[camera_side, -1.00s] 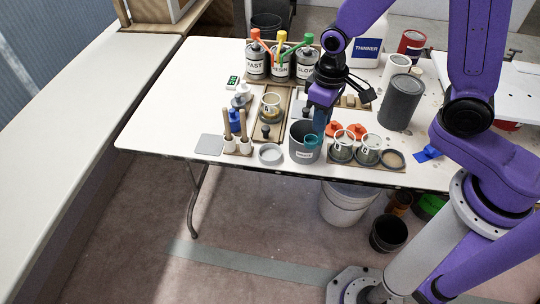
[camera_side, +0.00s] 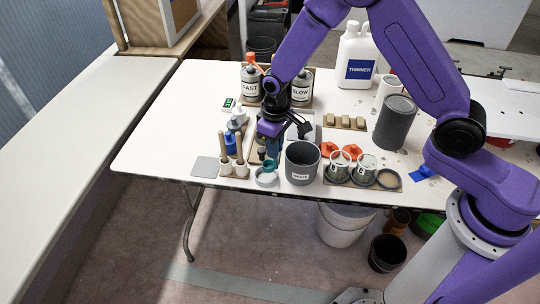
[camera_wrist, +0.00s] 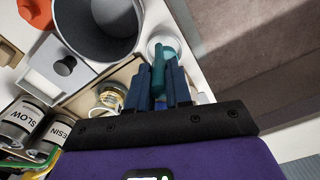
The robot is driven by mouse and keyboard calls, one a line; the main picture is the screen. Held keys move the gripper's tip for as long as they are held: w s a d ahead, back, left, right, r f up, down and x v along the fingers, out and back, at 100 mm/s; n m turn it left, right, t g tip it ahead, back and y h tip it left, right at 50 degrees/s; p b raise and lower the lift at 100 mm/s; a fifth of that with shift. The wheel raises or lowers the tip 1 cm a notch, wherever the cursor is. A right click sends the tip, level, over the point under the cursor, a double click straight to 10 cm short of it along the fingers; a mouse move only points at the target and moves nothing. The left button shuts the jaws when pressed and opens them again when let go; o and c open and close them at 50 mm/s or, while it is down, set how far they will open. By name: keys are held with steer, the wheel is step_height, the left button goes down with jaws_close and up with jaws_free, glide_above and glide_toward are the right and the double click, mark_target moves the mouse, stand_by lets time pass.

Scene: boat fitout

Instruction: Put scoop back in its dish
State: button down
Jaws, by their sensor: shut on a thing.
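The teal scoop (camera_side: 268,166) is held upright between the fingers of my gripper (camera_side: 270,152), which is shut on it. In the wrist view the teal scoop (camera_wrist: 158,72) shows between the blue fingertips of my gripper (camera_wrist: 158,88). The small grey round dish (camera_side: 266,182) stands near the table's front edge, directly below the scoop. In the wrist view the pale rim of the dish (camera_wrist: 151,47) shows around the scoop's lower end. The scoop's end overlaps the dish; I cannot tell whether it touches the bottom.
A grey waste bucket (camera_side: 302,163) stands close right of the dish. A holder with upright wooden-handled tools (camera_side: 233,165) is close left. Labelled cups (camera_side: 339,166) stand further right, and labelled cans (camera_side: 251,84) behind. A grey pad (camera_side: 205,167) lies at left.

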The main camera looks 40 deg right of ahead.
mark_target(270, 166)
steer(key=shift+w+a+f, duration=0.2)
steer(key=shift+w+f, duration=0.35)
steer(key=shift+f, duration=0.2)
steer(key=shift+w+f, duration=0.2)
steer(key=shift+f, duration=1.5)
steer(key=c, duration=1)
jaws_free()
steer(key=shift+f, duration=0.15)
steer(key=shift+c, duration=0.2)
